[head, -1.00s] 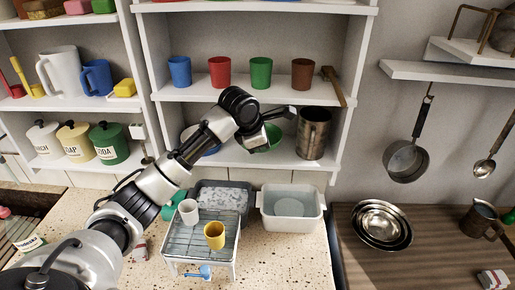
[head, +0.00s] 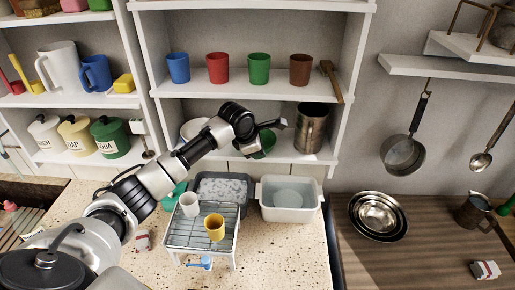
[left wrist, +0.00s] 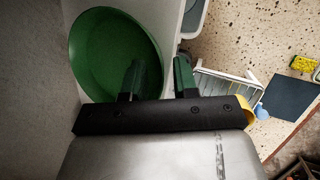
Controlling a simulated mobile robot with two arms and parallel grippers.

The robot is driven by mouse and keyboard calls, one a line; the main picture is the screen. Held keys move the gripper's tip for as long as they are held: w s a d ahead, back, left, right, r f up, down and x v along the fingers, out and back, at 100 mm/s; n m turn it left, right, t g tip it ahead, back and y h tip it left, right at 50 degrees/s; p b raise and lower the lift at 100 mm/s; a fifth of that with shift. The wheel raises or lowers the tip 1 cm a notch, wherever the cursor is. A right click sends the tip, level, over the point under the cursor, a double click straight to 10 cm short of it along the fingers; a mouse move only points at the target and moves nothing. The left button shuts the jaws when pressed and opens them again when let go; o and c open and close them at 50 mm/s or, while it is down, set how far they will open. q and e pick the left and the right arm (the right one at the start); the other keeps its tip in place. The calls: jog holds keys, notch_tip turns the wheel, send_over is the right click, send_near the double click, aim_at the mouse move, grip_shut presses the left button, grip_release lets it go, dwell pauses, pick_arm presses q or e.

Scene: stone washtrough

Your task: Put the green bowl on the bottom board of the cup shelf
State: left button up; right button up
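My right gripper is not in view.
Blue, red, green and brown cups stand on the board above. A wire rack (head: 190,236) and grey basin (head: 290,205) are below.

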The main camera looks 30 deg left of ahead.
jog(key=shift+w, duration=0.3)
pick_arm(q)
jog(key=b+v, duration=0.4)
jog(key=v, duration=0.8)
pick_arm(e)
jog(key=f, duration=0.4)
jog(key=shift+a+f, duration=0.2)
pick_arm(q)
jog(key=shift+s, duration=0.1)
